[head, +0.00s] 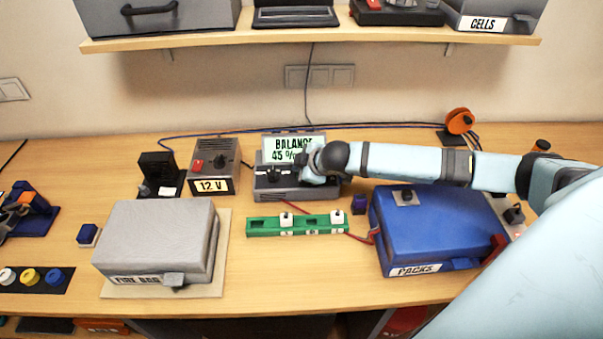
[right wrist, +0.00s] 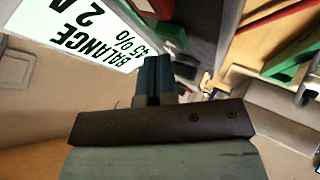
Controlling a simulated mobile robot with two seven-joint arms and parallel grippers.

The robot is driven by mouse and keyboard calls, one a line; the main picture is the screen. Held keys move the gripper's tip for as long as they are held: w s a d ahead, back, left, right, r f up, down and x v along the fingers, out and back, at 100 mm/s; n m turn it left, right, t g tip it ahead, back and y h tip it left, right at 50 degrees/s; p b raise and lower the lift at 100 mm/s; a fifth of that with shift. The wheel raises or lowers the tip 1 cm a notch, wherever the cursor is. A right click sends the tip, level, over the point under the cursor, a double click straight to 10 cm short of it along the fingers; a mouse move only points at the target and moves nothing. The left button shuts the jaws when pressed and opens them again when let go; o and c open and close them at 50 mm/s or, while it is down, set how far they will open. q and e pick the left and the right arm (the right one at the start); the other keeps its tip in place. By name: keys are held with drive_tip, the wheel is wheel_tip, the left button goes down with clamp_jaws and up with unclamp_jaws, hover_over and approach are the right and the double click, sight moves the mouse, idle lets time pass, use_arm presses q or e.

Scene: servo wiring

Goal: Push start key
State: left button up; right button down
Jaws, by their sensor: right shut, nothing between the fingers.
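The grey charger box (head: 290,193) stands at the back middle of the bench, with a lit screen (head: 283,143) reading "BALANCE 45 %" raised behind it. Small black controls (head: 268,174) show on the left of its top. My right gripper (head: 305,162) is over the right part of the box, in front of the screen, with empty jaws. In the right wrist view its closed fingers (right wrist: 157,78) point at the box beside the screen (right wrist: 88,32). I cannot make out the start key; the gripper hides that part of the box. My left gripper is not in view.
A 12 V supply (head: 216,160) stands left of the charger. A green holder (head: 262,226) with red wires lies in front. A grey case (head: 155,240) is at front left, a blue case (head: 425,225) at right, beneath my right arm. A shelf (head: 240,43) hangs above.

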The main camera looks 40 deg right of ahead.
drive_tip(key=shift+f, duration=0.55)
idle(0.6)
drive_tip(key=shift+r, duration=0.1)
drive_tip(key=shift+r+p, duration=0.85)
drive_tip(key=shift+p, duration=0.15)
wheel_tip(320, 180, up, 5)
drive_tip(key=p, duration=0.5)
drive_tip(key=shift+r, duration=0.1)
idle(0.4)
